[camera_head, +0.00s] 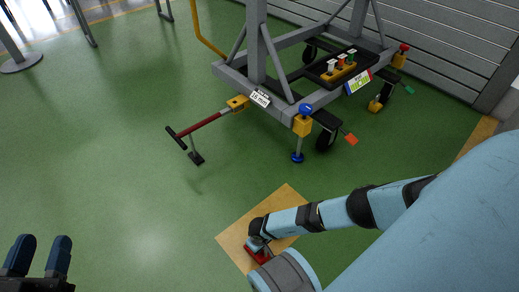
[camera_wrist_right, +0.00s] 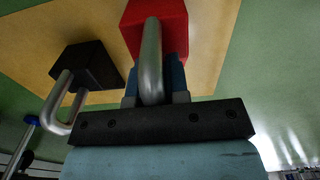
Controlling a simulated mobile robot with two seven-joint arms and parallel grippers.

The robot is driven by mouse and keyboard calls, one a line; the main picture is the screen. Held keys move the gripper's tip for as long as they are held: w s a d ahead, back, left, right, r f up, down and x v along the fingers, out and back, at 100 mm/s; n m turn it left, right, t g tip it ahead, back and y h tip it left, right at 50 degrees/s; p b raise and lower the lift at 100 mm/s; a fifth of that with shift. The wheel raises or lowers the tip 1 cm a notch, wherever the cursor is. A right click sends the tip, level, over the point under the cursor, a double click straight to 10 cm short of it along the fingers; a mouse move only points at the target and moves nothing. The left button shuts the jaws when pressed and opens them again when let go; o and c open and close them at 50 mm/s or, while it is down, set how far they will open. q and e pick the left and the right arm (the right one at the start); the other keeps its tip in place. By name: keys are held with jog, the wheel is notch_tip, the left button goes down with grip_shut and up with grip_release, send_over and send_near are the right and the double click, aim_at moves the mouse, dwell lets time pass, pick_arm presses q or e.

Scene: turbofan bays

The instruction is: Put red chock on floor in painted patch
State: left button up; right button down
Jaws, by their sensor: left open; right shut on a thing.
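The red chock (camera_head: 258,256) is over the tan painted patch (camera_head: 284,203), near the patch's front-left part. My right gripper (camera_head: 256,243) reaches down to it, partly hidden by my own arm. In the right wrist view the gripper is shut on the metal handle of the red chock (camera_wrist_right: 158,22), with the patch (camera_wrist_right: 215,42) behind it. I cannot tell whether the chock touches the floor. My left gripper (camera_head: 40,245) is open and empty at the lower left of the head view.
A black chock (camera_wrist_right: 88,66) with a metal handle is beside the red one in the wrist view. A grey wheeled stand (camera_head: 258,75) with a red tow bar (camera_head: 205,122) and blue-topped jack (camera_head: 303,125) stands beyond the patch. Green floor at left is clear.

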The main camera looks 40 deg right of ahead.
pick_arm(q)
jog(key=shift+s+f, duration=0.1)
pick_arm(e)
jog(key=shift+f, duration=0.1)
jog(key=c, duration=1.1)
grip_release()
jog(key=shift+r, duration=0.4)
jog(key=shift+r+p, duration=0.7)
jog(key=shift+r, duration=0.05)
notch_tip(320, 180, up, 9)
jog(key=p, duration=0.5)
jog(key=shift+r, duration=0.15)
pick_arm(q)
jog(key=s+n, duration=0.1)
jog(key=s+d+n+g, duration=0.1)
jog(key=n, duration=0.1)
jog(key=s+d+n+g+y, duration=0.1)
jog(key=shift+f+n, duration=0.3)
pick_arm(e)
jog(key=shift+r, duration=0.35)
jog(key=shift+s, duration=0.1)
